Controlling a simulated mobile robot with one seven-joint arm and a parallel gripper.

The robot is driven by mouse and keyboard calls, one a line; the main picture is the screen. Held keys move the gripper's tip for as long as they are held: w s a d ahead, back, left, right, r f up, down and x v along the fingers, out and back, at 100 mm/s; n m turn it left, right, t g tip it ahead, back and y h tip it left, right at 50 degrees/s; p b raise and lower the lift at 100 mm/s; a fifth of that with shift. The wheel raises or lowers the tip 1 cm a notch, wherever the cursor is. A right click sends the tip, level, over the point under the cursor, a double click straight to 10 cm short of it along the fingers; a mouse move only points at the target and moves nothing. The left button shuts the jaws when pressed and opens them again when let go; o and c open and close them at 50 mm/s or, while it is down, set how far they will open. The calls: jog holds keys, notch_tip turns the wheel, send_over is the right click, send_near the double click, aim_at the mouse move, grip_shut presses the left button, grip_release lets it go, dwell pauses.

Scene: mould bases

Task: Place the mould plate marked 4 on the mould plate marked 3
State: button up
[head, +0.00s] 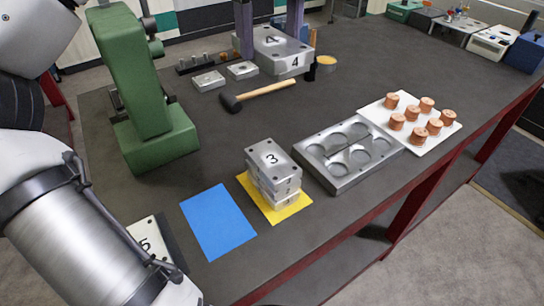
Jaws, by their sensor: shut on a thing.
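The mould plate marked 4 (284,53) is a grey metal block at the top middle of the head view, with a 4 on its top and on its side. My gripper (269,46) comes down from the top edge, one purple-grey finger at each side of this plate, and is shut on it. I cannot tell whether the plate touches the table. The mould plate marked 3 (271,159) lies face up on top of a small stack of metal plates, nearer the front. The stack stands on a yellow mat (299,206), well apart from my gripper.
A green press (150,130) stands at left. A hammer (265,94) and small plates (208,81) lie between plates 4 and 3. A recessed metal block (340,183) and a white tray (437,136) holding copper cylinders are right of the stack. A blue mat (218,221) lies left.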

notch_tip(320, 180, down, 15)
jog(key=b, duration=0.4)
jog(key=shift+s+d+r, duration=0.1)
jog(key=shift+r, duration=0.1)
jog(key=shift+f, duration=2.55)
jog(key=shift+f, duration=0.15)
jog(key=o, duration=1.4)
notch_tip(320, 180, up, 12)
jog(key=shift+r, duration=0.2)
